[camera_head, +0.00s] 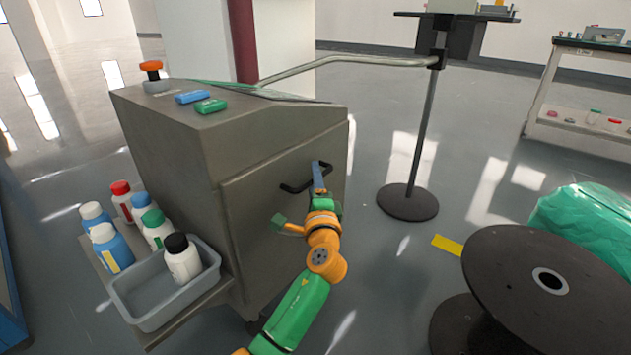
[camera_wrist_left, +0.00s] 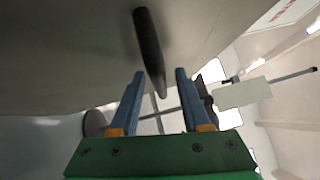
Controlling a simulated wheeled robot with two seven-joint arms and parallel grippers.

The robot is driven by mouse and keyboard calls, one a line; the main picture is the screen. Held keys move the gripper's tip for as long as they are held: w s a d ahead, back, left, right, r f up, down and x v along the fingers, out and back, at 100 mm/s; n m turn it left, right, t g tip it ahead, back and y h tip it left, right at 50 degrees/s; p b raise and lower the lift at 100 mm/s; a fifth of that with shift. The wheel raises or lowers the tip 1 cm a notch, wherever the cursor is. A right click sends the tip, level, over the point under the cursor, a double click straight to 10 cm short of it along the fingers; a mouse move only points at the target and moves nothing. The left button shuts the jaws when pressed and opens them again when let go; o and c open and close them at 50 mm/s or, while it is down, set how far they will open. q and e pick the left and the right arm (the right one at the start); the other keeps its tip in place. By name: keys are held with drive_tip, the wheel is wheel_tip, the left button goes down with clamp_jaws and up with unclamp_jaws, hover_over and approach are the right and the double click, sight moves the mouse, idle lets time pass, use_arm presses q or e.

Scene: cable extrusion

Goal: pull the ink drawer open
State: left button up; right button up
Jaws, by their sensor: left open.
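The ink drawer is the grey front panel (camera_head: 250,220) of a grey metal cabinet, and it looks closed. A black bar handle (camera_head: 292,187) sits near the panel's upper right. My left gripper (camera_head: 318,178) is at the handle's right part and covers some of it. In the left wrist view the handle (camera_wrist_left: 148,40) comes down between the two open blue fingers of the left gripper (camera_wrist_left: 159,75). The fingers stand apart from it on both sides. My right gripper is not in view.
A side shelf on the cabinet's left holds several bottles (camera_head: 110,247) and a grey bin (camera_head: 146,318). A bent pipe (camera_head: 340,60) runs from the cabinet top to a black stand (camera_head: 408,201). A dark cable reel (camera_head: 500,290) stands front right.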

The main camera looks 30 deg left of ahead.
use_arm(q)
clamp_jaws()
drive_tip(key=shift+d, duration=0.1)
idle(1.2)
